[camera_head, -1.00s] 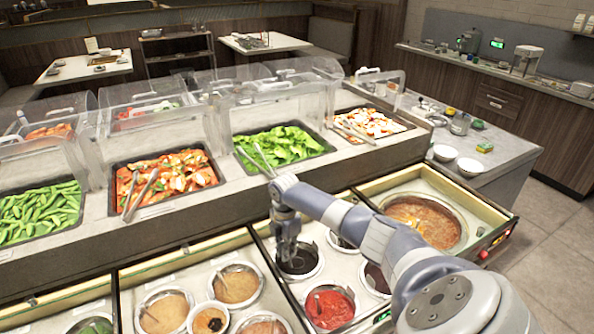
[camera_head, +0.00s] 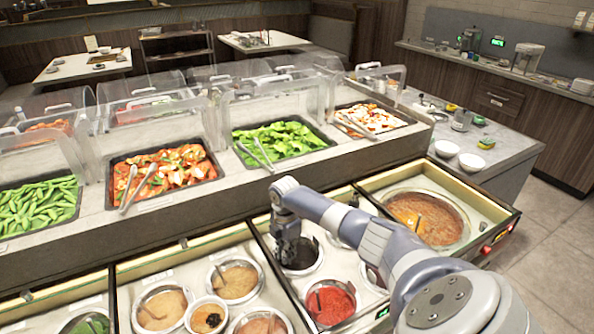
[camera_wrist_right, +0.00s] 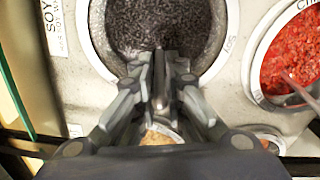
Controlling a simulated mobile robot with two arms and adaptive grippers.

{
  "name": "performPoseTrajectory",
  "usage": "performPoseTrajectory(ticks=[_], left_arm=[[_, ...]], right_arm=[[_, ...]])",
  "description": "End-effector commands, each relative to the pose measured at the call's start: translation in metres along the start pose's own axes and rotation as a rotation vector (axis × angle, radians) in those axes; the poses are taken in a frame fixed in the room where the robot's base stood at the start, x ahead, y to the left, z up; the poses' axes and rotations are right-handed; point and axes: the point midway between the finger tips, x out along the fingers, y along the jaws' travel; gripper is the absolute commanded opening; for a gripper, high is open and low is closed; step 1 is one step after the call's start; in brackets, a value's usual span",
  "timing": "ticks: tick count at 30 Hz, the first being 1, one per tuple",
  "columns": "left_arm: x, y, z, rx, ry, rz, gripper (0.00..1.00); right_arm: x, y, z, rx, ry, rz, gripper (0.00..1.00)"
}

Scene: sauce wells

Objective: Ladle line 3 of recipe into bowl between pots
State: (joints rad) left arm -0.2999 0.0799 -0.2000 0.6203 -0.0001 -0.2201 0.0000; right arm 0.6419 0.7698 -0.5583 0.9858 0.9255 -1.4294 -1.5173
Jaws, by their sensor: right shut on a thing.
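My right gripper (camera_head: 287,253) is over the pot of dark sauce (camera_head: 305,257), whose label reads "SOY" in part. In the right wrist view the fingers (camera_wrist_right: 160,82) are shut on a thin metal handle, seemingly a ladle's. Its lower end is hidden by the fingers and lost against the dark sauce (camera_wrist_right: 150,25). A small white bowl (camera_head: 190,322) stands among the sauce pots to the left, with brownish sauce and a dark spot in it. No recipe can be read. My left gripper is out of view.
A red sauce pot (camera_head: 331,301) with a ladle is just in front of the dark one. Tan sauce pots (camera_head: 237,281) lie left, and a large pot of brown-red stew (camera_head: 448,215) lies right.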

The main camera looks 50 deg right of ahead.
Motion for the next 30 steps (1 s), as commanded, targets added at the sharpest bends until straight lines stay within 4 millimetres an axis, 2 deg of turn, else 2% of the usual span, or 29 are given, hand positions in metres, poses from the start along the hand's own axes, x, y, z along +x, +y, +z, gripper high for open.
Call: performPoseTrajectory(ticks=[9, 10, 12, 13, 20, 25, 30], left_arm=[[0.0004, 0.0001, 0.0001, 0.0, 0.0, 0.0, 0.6], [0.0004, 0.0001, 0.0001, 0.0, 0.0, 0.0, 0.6], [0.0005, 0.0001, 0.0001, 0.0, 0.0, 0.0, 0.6], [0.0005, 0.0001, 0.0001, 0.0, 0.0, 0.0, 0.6], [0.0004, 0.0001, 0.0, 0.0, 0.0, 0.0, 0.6], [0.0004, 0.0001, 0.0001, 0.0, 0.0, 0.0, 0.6], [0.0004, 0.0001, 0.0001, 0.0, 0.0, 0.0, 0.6]], right_arm=[[0.0025, -0.0004, 0.0, 0.0, 0.0, -0.001, 0.0], [0.0025, -0.0004, -0.0001, 0.0, 0.0, -0.001, 0.15], [0.0026, -0.0004, -0.0001, 0.0, 0.0, -0.001, 0.31], [0.0025, -0.0004, -0.0001, 0.0, 0.0, -0.001, 0.34], [0.0021, -0.0001, 0.0, 0.0, 0.0, 0.0, 0.34], [0.0021, -0.0001, 0.0, 0.0, 0.0, 0.0, 0.61], [0.002, 0.0, 0.0, 0.0, 0.0, 0.0, 0.61]])
